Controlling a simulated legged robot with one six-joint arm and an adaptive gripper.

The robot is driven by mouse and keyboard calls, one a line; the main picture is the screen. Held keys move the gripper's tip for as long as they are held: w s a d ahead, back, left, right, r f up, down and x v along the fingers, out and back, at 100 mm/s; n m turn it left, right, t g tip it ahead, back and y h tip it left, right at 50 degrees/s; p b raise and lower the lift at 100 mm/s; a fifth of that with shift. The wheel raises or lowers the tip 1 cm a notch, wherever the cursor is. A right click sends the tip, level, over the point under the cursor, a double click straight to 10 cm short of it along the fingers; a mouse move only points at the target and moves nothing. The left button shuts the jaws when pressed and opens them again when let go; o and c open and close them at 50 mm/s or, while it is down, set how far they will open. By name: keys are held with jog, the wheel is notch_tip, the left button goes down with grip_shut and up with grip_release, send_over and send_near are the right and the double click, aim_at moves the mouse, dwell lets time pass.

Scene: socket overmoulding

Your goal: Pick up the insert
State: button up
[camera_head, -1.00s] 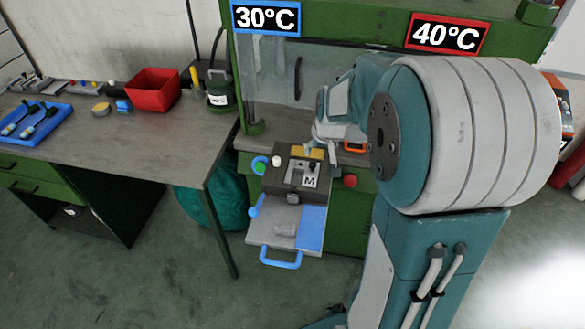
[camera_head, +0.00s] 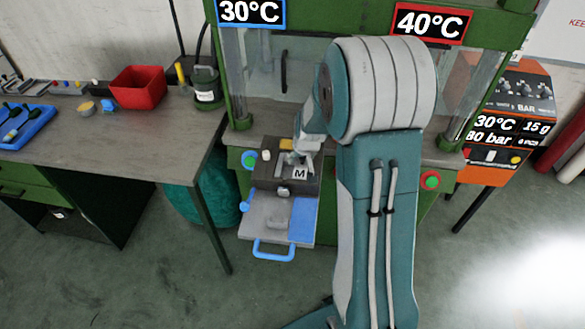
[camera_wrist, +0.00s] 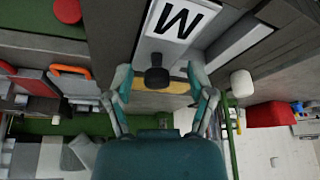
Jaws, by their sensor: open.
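A light grey block with a white "M" label and a black knob, which looks like the insert (camera_wrist: 210,22), sits in the dark holder at the machine front. Its M label (camera_head: 300,174) shows in the head view, where my arm partly covers the block. The black knob (camera_wrist: 157,77) shows in the wrist view. My gripper (camera_wrist: 159,83) is open, with one finger on each side of the knob in the picture and nothing held. I cannot tell whether the fingers touch the knob. In the head view my gripper (camera_head: 303,160) is just behind the label, its fingertips unclear.
A sliding tray (camera_head: 263,213) with a blue handle extends in front of the holder. A workbench (camera_head: 150,135) with a red bin (camera_head: 137,88) stands left. The green press (camera_head: 475,75) stands behind, and an orange-and-black machine (camera_head: 510,100) stands right. Floor in front is clear.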

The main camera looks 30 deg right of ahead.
jog(key=shift+d, duration=0.15)
jog(key=shift+c, duration=0.9)
grip_shut()
jog(key=shift+r, duration=0.1)
